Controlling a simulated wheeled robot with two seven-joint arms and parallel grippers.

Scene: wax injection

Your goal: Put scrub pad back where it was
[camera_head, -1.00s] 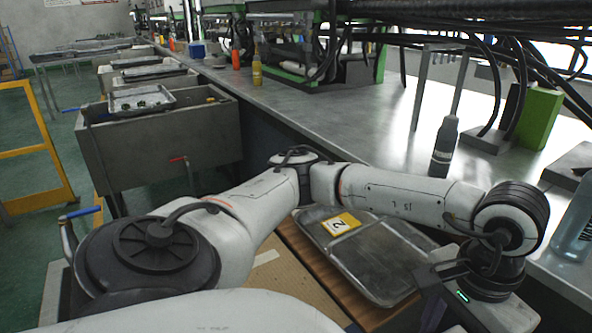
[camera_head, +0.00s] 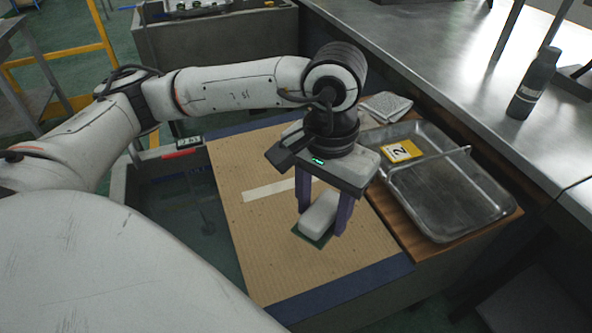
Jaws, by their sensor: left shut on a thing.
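The scrub pad (camera_head: 318,217), a whitish block with a dark green underside, is between the two purple fingers of my left gripper (camera_head: 323,218). The gripper points down and is shut on the pad. The pad is over the brown cardboard-like board (camera_head: 270,245), near its middle right; I cannot tell whether it touches the board. A pale strip (camera_head: 270,190) lies on the board behind the gripper, partly hidden by it. My right gripper is not in view.
A dark bottle (camera_head: 535,83) stands on the steel counter (camera_head: 440,75). The board's front is clear.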

